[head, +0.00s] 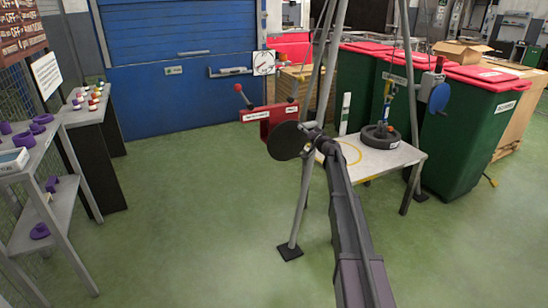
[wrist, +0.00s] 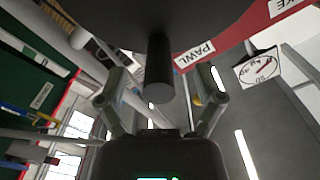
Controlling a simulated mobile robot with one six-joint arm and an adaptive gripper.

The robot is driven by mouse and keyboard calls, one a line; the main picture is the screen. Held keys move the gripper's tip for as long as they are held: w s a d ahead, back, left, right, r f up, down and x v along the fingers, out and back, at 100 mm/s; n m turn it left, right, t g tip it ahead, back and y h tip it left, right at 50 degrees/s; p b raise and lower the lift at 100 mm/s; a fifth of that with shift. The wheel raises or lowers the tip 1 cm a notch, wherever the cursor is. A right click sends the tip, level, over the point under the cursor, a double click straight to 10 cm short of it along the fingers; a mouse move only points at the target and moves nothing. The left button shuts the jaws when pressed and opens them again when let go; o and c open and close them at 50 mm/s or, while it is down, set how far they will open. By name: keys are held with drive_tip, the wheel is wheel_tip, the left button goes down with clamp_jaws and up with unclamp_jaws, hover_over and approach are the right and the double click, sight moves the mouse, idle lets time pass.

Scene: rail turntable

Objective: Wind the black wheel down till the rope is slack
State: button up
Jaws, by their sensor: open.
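The black wheel (head: 287,141) is a dark disc on the front of a red winch box (head: 256,122) on the tripod. In the wrist view the wheel (wrist: 150,15) fills the top, and its dark round handle (wrist: 159,70) points towards me. My gripper (head: 312,133) is at the wheel's right side. In the wrist view my gripper (wrist: 163,88) is open, with one finger on each side of the handle; I cannot tell whether they touch it. A dark ring-shaped weight (head: 381,136) rests on a white table, under a blue and yellow hook piece (head: 387,96). The rope's tension is unclear.
Labels read PAWL (wrist: 194,53) and partly "KE". A red-knobbed lever (head: 240,90) rises from the box, near a white dial (head: 264,62). A tripod leg (head: 301,205) stands beside my arm. A blue disc (head: 438,97) hangs at right. Green floor is clear at left.

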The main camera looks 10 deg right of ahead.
drive_tip(key=v, duration=0.7)
drive_tip(key=shift+s, duration=0.15)
idle(0.6)
drive_tip(key=s+a+f+n+g+y, duration=0.1)
drive_tip(key=s+a+f+n+g, duration=0.2)
drive_tip(key=s+a, duration=0.35)
drive_tip(key=s+a+f+g, duration=0.4)
drive_tip(key=s+a+f, duration=0.1)
drive_tip(key=s, duration=0.3)
drive_tip(key=s+a+f+n+g+y, duration=0.1)
drive_tip(key=s+a+f+n+g, duration=0.15)
drive_tip(key=s+a+f, duration=0.4)
drive_tip(key=s+d+f+m+g+h, duration=0.1)
drive_tip(key=s+f+g+h, duration=0.2)
drive_tip(key=s, duration=0.9)
drive_tip(key=s+d+f+m+g+h, duration=0.15)
drive_tip(key=s+g+h, duration=0.25)
drive_tip(key=s, duration=0.7)
wheel_tip(320, 180, up, 29)
drive_tip(key=s+d+p, duration=0.1)
drive_tip(key=s+p, duration=0.1)
drive_tip(key=p, duration=2.6)
drive_tip(key=shift+s+n+g+h, duration=0.15)
drive_tip(key=shift+n+g+h, duration=0.15)
drive_tip(key=shift+g, duration=0.05)
